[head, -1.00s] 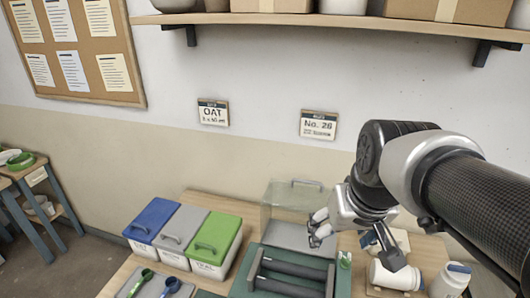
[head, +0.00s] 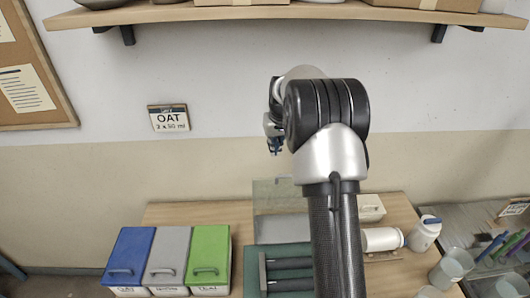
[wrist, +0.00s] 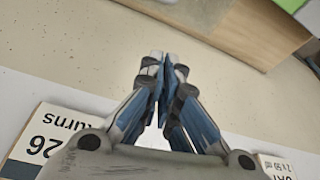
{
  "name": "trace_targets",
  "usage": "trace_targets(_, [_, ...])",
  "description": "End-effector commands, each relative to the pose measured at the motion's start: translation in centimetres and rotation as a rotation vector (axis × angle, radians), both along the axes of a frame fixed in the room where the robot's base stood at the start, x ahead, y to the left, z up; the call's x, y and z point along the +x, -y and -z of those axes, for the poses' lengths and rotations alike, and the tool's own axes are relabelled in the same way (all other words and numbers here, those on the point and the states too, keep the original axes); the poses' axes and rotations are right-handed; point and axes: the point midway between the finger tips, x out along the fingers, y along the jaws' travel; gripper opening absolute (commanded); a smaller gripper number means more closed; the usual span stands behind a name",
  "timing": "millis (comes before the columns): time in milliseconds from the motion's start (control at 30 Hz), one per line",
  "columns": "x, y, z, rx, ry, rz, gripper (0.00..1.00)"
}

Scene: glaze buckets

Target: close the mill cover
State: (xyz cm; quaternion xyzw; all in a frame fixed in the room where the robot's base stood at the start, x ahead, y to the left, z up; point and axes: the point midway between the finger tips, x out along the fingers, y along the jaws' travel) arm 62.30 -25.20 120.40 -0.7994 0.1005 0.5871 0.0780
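The mill is a dark green unit with black rollers (head: 287,262) on the wooden table, partly hidden behind my arm. Its clear cover (head: 270,193) stands raised at the back of the mill, so the rollers lie uncovered. The cover's right part is hidden by my arm. My gripper (head: 274,146) is up in front of the wall, above the cover in the picture and apart from it. In the wrist view its blue-padded fingertips (wrist: 160,66) meet with nothing between them.
Bins with blue (head: 128,252), grey (head: 167,252) and green (head: 209,252) lids stand left of the mill. A white jar (head: 381,239) lies on its side and a white bottle (head: 425,233) stands at right. A shelf (head: 270,12) runs above.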

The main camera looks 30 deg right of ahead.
Motion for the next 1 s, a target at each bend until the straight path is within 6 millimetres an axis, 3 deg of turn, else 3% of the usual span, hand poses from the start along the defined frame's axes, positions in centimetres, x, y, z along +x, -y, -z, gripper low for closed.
trace_targets(433, [2.6,0.5,9.1,0.001,-0.003,-0.001,0.0])
trace_targets(700, [-0.5,-0.3,8.3,-0.001,0.0,-0.002,0.0])
trace_targets(1000, [-1.4,-0.5,8.3,0.0,0.0,-0.001,0.0])
